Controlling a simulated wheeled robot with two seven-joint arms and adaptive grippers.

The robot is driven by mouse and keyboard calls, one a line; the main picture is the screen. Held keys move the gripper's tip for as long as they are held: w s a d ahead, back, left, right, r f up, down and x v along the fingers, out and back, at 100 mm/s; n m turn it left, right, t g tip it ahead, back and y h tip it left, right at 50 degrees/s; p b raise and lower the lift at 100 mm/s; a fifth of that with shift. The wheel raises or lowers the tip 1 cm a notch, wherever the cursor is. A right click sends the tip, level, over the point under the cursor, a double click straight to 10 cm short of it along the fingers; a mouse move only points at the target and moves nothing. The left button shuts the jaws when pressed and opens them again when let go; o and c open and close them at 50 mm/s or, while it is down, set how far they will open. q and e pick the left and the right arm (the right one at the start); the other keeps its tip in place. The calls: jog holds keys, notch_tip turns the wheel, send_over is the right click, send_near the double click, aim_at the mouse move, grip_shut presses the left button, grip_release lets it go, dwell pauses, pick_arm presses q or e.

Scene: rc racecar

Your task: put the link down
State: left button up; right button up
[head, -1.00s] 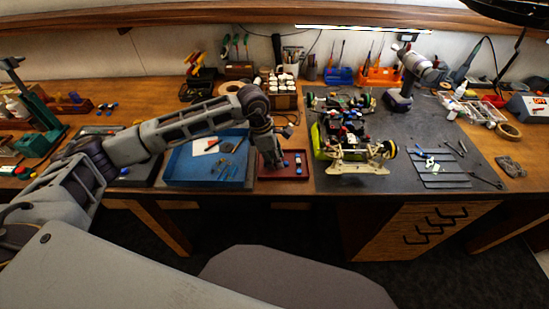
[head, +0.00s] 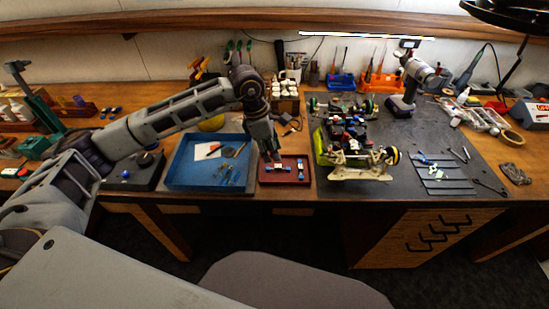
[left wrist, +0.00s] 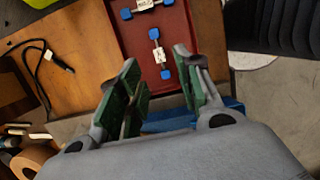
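A small link with a white middle and blue ends (left wrist: 160,55) lies in the dark red tray (left wrist: 124,28). In the left wrist view it shows between my left fingertips and beyond them, apart from both. A second similar link (left wrist: 146,5) lies crosswise in the same tray; it also shows in the head view (head: 301,170). My left gripper (left wrist: 158,72) is open, with green-padded fingers spread and nothing between the pads. In the head view my left gripper (head: 271,158) points down over the back left of the red tray (head: 284,181). My right gripper is out of view.
A blue tray (head: 180,183) with small parts stands left of the red tray. The car chassis (head: 350,150) stands on a dark mat to the right. A black cable (left wrist: 40,60) lies on the wood beside the red tray.

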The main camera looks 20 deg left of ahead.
pick_arm(q)
jog(key=shift+v, duration=2.8)
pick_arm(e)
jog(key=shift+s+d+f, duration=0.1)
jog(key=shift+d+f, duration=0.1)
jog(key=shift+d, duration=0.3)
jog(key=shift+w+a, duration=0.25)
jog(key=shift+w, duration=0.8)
